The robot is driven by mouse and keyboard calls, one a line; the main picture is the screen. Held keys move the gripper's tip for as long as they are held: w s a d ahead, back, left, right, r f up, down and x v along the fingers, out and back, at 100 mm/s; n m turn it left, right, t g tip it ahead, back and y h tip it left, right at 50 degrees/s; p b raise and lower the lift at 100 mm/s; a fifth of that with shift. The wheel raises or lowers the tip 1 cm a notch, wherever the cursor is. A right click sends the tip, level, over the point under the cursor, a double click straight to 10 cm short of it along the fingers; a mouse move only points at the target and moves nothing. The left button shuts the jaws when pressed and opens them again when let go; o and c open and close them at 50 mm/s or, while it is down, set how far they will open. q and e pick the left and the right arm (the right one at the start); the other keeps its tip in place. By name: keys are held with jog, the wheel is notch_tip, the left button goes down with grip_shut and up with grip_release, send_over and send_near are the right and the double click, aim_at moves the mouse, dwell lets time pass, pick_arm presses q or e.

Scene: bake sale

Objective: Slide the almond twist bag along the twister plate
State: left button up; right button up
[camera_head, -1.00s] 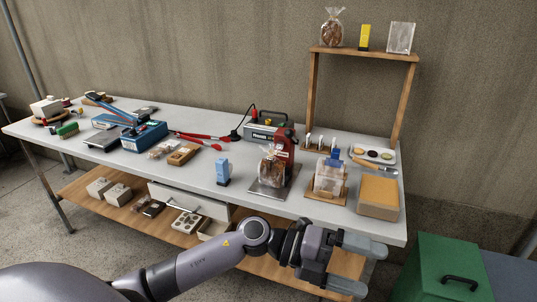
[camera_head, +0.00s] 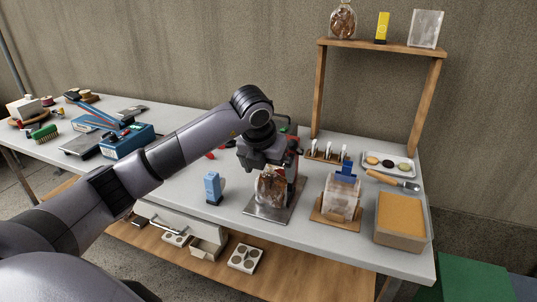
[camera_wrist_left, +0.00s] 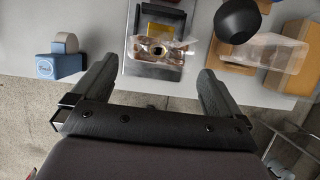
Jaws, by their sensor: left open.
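The almond twist bag (camera_head: 270,188), a clear bag with brown contents, stands upright on the metal twister plate (camera_head: 266,214). The red twister (camera_head: 292,168) rises behind it, partly hidden by my left arm. My left gripper (camera_head: 268,162) is just above and behind the bag in the head view, pointing down. In the left wrist view its two fingers (camera_wrist_left: 157,72) are spread wide, with the bag (camera_wrist_left: 158,48) ahead of the gap between them. I see no contact with the bag. My right gripper is not in view.
A blue block-like item (camera_head: 213,188) stands left of the plate. A bag on a wooden stand (camera_head: 342,196) and a tan-topped box (camera_head: 401,219) stand to the right. A wooden shelf (camera_head: 382,48) rises behind. Bare table lies in front of the blue item.

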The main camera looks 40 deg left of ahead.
aim_at(269, 184)
pick_arm(q)
jog(key=shift+w+a, duration=0.35)
jog(key=shift+a, duration=0.05)
jog(key=shift+x, duration=3.4)
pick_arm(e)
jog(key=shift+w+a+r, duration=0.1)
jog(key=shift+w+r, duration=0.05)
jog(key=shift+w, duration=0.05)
pick_arm(q)
jog(key=c, duration=0.7)
jog(key=shift+s+r, duration=0.1)
jog(key=shift+r, duration=0.05)
jog(key=shift+s+d+p, duration=0.35)
jog(key=shift+s+p, duration=0.15)
jog(key=shift+s, duration=0.3)
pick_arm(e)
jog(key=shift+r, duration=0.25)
pick_arm(q)
jog(key=shift+b, duration=0.3)
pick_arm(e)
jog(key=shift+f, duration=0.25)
